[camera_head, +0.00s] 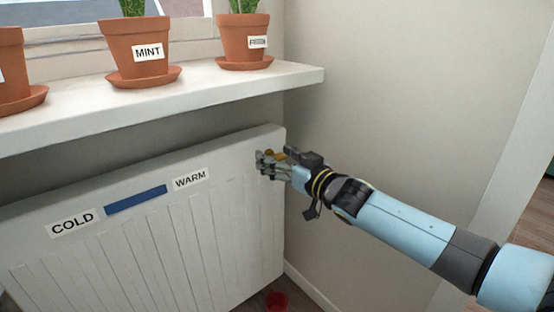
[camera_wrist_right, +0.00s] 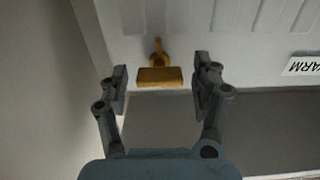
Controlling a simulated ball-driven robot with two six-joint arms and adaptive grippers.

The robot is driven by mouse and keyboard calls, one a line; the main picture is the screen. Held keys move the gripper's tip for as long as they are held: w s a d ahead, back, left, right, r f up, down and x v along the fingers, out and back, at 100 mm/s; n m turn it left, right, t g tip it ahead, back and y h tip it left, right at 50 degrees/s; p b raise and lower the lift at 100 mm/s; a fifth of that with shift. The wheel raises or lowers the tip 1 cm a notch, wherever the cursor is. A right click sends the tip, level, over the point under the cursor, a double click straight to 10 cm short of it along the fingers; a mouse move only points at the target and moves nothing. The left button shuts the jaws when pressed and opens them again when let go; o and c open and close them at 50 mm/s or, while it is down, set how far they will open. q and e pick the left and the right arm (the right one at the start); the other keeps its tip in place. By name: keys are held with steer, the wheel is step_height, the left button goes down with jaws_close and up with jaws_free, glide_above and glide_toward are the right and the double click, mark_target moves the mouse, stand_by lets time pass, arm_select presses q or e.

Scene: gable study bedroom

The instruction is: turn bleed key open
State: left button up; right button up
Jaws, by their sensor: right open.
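The brass bleed key (camera_wrist_right: 160,76) sits on the upper right end of the white radiator (camera_head: 225,225). In the right wrist view its flat bar lies crosswise between my open fingers, with clear space on both sides. In the head view only a bit of the key (camera_head: 277,154) shows beside my right gripper (camera_head: 268,163), which is at the radiator's right end. The right wrist view also shows my right gripper (camera_wrist_right: 160,88) with its two fingers apart and nothing held. My left gripper is not in view.
A white sill (camera_head: 190,92) juts out above the radiator and holds potted plants, among them the MINT pot (camera_head: 120,60). The radiator front has COLD (camera_head: 73,222) and WARM (camera_head: 190,179) labels with a blue strip (camera_head: 136,199) between. A red container (camera_head: 276,301) stands below.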

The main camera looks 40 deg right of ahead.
steer(key=shift+w, duration=0.15)
steer(key=c, duration=1.2)
